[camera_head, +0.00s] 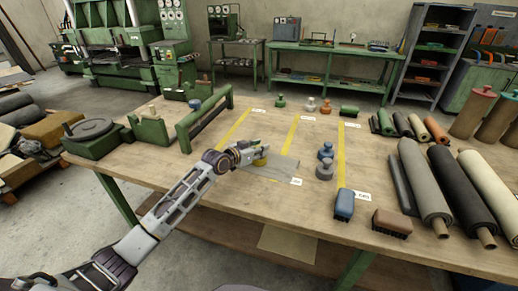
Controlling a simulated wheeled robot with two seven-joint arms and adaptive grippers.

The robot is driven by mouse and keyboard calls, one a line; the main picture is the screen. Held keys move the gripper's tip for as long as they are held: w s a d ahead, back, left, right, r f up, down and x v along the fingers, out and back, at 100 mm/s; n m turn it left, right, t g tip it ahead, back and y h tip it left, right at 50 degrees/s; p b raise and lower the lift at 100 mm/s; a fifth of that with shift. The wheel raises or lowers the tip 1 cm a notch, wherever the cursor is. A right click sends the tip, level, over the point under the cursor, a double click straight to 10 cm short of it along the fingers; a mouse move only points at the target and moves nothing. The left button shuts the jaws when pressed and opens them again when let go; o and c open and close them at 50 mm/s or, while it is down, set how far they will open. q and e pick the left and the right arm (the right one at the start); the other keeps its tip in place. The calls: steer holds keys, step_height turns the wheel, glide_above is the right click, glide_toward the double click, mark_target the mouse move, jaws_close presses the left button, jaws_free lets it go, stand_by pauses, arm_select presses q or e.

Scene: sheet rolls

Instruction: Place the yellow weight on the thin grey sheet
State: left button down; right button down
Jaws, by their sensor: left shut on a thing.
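The yellow weight (261,161) is at the jaws of my left gripper (258,152), near the middle of the wooden table. My left gripper is shut on it, and the fingers partly cover it. The thin grey sheet (283,170) lies flat on the table just below and to the right of the weight. The weight overlaps the sheet's far left part in the picture; I cannot tell whether it touches the sheet. My right gripper is not in view.
Blue-grey weights (325,168) stand right of the sheet. A blue brush (344,204) and a brown brush (392,223) lie near the front edge. Large rolls (424,185) fill the right side. A green rail (204,118) stands left. Yellow lines (341,155) mark the wooden table (240,195).

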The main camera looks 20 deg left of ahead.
arm_select(q)
steer(key=shift+f, duration=0.15)
steer(key=c, duration=1.5)
jaws_free()
steer(key=shift+f, duration=0.25)
steer(key=o, duration=0.4)
steer(key=shift+s, duration=0.1)
steer(key=shift+o, duration=0.2)
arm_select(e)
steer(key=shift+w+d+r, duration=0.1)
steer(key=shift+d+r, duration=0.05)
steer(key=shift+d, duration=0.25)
